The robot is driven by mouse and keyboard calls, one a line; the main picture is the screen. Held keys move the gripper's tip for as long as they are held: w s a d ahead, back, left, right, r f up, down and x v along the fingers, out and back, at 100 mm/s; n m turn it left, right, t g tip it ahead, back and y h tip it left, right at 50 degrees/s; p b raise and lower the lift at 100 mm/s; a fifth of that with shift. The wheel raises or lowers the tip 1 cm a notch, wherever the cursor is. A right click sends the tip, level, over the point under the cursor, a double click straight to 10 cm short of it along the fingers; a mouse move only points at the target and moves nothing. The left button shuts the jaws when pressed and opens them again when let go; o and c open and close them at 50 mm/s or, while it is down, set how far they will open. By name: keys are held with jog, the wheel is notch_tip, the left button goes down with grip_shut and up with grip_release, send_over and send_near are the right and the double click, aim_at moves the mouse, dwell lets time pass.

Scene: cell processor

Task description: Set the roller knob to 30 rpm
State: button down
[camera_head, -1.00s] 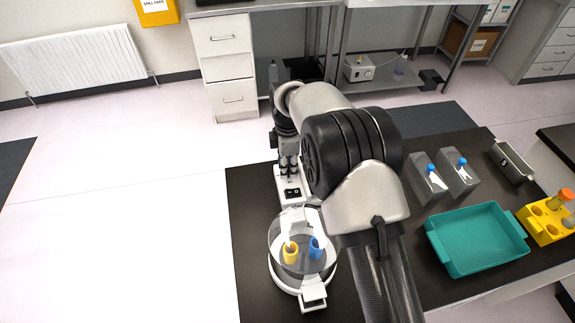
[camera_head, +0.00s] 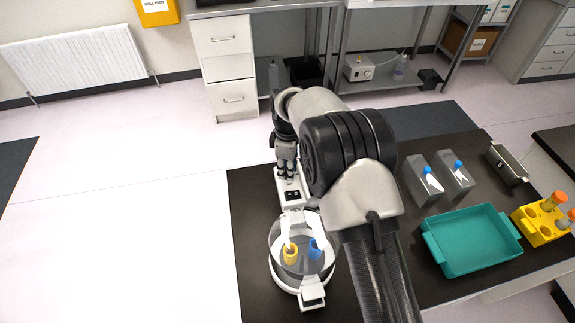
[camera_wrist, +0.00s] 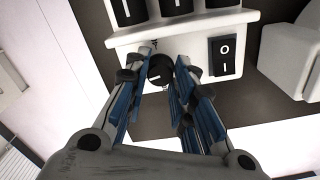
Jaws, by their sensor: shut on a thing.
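The white machine (camera_head: 285,215) stands on the dark bench, and its control panel (camera_wrist: 195,48) shows in the wrist view. A small round black knob (camera_wrist: 160,77) with a white pointer line sits at the panel's lower left. My gripper (camera_wrist: 162,72) is shut on this knob, one finger on each side. Any rpm scale around the knob is hidden or too small to read. In the head view my gripper (camera_head: 286,165) is at the machine's far end, partly hidden by my arm.
A black rocker switch (camera_wrist: 224,58) marked O and I sits close right of the knob. Several larger black parts (camera_wrist: 128,12) line the panel above. A teal tray (camera_head: 433,246) lies to the right.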

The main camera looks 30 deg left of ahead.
jog(key=shift+m, duration=0.8)
jog(key=shift+p, duration=0.3)
jog(key=c, duration=1.3)
grip_release()
jog(key=shift+c, duration=0.2)
jog(key=shift+r, duration=4)
